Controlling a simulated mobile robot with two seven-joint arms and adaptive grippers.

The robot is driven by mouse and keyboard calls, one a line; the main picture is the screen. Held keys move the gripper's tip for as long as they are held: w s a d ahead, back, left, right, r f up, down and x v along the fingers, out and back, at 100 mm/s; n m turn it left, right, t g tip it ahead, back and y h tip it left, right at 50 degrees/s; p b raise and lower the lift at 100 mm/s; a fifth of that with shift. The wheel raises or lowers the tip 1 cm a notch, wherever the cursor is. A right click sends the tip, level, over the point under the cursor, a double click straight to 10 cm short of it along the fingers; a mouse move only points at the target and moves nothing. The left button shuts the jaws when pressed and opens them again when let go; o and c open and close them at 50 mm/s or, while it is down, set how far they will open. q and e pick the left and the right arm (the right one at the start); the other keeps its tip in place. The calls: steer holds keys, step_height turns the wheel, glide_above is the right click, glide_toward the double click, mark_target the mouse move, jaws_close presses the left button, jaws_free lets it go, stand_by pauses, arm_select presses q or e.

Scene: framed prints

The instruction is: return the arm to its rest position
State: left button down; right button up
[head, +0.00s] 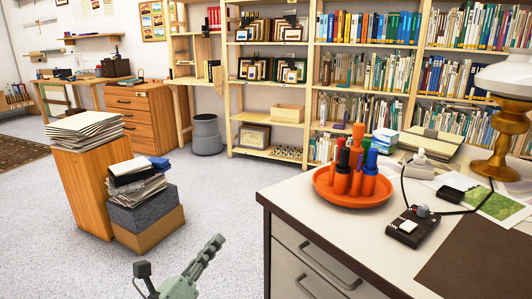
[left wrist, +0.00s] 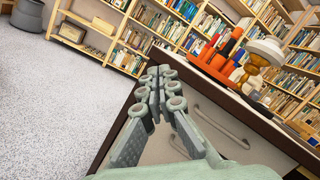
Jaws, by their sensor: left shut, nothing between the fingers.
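My left gripper (head: 213,246) shows at the bottom of the head view, in front of the desk's left side and over the open floor. In the left wrist view its two fingers (left wrist: 158,78) meet at the tips, with nothing between them. The gripper is apart from the desk (head: 283,190), whose drawer front lies behind the fingers in the wrist view. My right gripper is in neither view.
An orange tray (head: 328,195) with marker-like cylinders stands near the desk's left edge. A black device (head: 412,228) and a brass lamp (head: 508,130) are further right. Stacked papers on wooden blocks (head: 80,185) stand at left. Carpet (head: 215,195) between is clear.

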arm_select(q)
steer(key=s+a+f+n+g+y+p, duration=0.1)
steer(key=s+a+f+n+g+y, duration=0.1)
steer(key=a+f+n+y, duration=0.55)
steer(key=s+a+f+n+g+y+p, duration=0.15)
steer(key=a+f+n+y, duration=0.3)
steer(key=a+n, duration=0.55)
steer(key=s+f+n+g+h, duration=0.1)
steer(key=s+f+n+g, duration=0.4)
steer(key=s+f, duration=0.3)
steer(key=s+d+f+n+g+p, duration=0.1)
steer(key=s+f+n+g, duration=0.5)
steer(key=s, duration=0.7)
step_height(320, 180, down, 2)
steer(key=shift+s+d+n+h, duration=0.3)
steer(key=shift+s+n+h, duration=0.1)
steer(key=shift+n, duration=0.75)
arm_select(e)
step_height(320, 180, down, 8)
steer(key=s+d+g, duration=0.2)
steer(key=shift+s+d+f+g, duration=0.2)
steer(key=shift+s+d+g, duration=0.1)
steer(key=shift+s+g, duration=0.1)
